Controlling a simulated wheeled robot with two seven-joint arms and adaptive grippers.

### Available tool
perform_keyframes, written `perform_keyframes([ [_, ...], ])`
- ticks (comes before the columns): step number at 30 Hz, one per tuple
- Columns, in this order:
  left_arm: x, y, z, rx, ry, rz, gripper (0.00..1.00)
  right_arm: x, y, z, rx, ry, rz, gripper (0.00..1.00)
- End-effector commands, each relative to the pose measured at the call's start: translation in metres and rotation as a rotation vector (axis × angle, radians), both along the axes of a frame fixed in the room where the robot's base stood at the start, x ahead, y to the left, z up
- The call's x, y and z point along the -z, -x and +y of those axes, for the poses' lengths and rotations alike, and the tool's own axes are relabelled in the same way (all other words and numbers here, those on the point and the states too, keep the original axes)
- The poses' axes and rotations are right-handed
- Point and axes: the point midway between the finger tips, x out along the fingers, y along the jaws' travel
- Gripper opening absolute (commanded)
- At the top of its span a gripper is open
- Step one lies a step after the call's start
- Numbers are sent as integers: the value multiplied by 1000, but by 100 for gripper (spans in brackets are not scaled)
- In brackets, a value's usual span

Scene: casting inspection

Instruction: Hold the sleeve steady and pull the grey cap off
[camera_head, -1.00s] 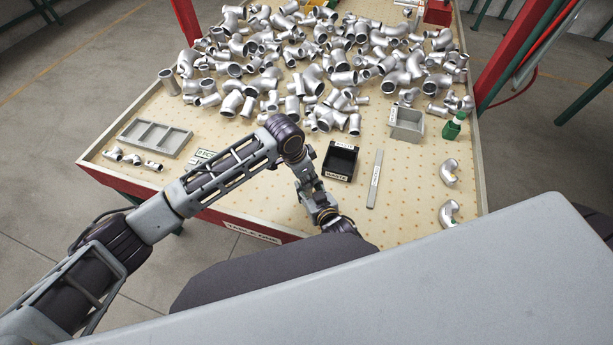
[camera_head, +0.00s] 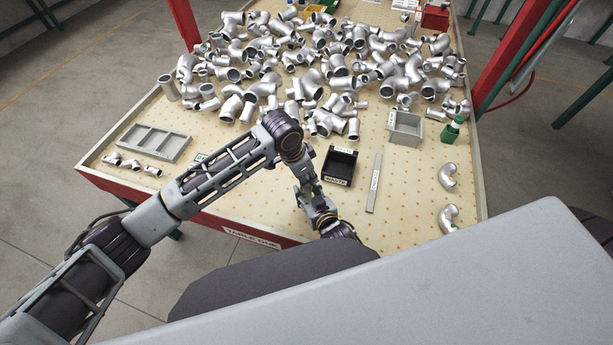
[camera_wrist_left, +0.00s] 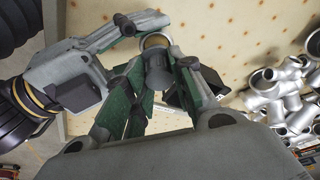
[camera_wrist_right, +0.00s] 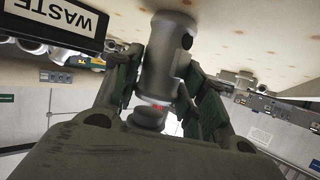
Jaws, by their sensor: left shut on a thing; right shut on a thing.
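My left gripper (camera_head: 310,190) reaches down above the table's front part in the head view. In the left wrist view, its green-padded fingers (camera_wrist_left: 160,82) are shut on a short grey cylinder, which I take for the sleeve (camera_wrist_left: 157,72). A round rim with a tan inside shows at its top. My right gripper comes in from the left there, close beside it. In the right wrist view, its fingers (camera_wrist_right: 160,78) close on a grey cylindrical part, apparently the grey cap (camera_wrist_right: 165,58). A small red-and-white band shows below. The boundary between the two parts is unclear.
Many metal fittings crowd the back.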

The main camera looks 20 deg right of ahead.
Motion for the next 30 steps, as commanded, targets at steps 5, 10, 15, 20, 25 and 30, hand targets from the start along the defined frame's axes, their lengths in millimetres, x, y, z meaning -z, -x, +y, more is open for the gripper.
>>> perform_keyframes([
  [5,-4,0,0,0,0,0,0,6,2,-2,3,6,12,4],
  [10,-6,0,0,0,0,0,0,6,2,-3,3,7,13,4],
  [15,-6,0,0,0,0,0,0,6,2,-3,4,7,13,4],
  [20,-6,0,0,0,0,-1,0,7,3,-4,4,8,14,4],
  [25,-11,0,0,0,1,-1,0,7,3,-4,4,9,15,4],
  [30,-19,0,0,-1,0,0,0,7,3,-4,4,9,15,4],
])
